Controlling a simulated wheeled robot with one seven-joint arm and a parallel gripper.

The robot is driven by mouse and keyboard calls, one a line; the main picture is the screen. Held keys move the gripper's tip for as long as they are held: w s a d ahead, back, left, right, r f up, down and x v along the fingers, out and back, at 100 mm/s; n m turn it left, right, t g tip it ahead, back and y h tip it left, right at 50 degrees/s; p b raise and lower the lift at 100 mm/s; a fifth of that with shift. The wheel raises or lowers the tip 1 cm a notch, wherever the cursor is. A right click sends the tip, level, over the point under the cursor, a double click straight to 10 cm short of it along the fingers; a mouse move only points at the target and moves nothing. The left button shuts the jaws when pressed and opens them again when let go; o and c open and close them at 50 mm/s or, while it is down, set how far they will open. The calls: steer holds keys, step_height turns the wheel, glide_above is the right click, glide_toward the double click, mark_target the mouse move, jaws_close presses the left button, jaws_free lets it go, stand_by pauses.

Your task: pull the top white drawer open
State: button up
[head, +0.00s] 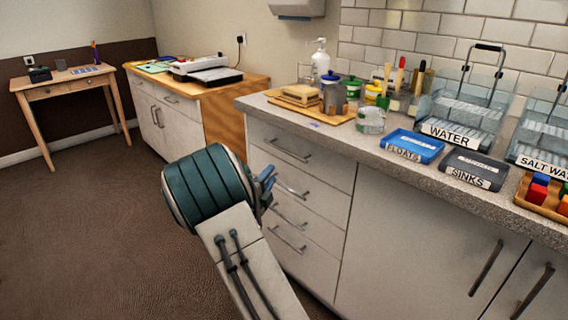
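The top white drawer (318,166) is the uppermost in a stack of several white drawers under the grey counter. Its front looks flush with the cabinet, so it appears closed. Its metal bar handle (288,151) is in clear view.
The counter (385,153) holds a wooden tray, jars, a blue FLOATS tray (414,146), a grey SINKS tray (474,168) and clear water tanks. Cabinet doors with bar handles (486,268) are at the right. Brown floor (90,240) is open at the left.

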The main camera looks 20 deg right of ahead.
mark_target(284, 151)
steer(key=shift+n+t, duration=0.3)
steer(key=shift+n, duration=0.2)
steer(key=b+x, duration=0.1)
steer(key=x, duration=0.8)
steer(key=w+f+b+x, duration=0.1)
steer(key=x, duration=0.3)
steer(key=shift+w+r+b, duration=0.1)
steer(key=shift+w+b, duration=0.1)
steer(key=shift+b, duration=0.15)
jaws_close()
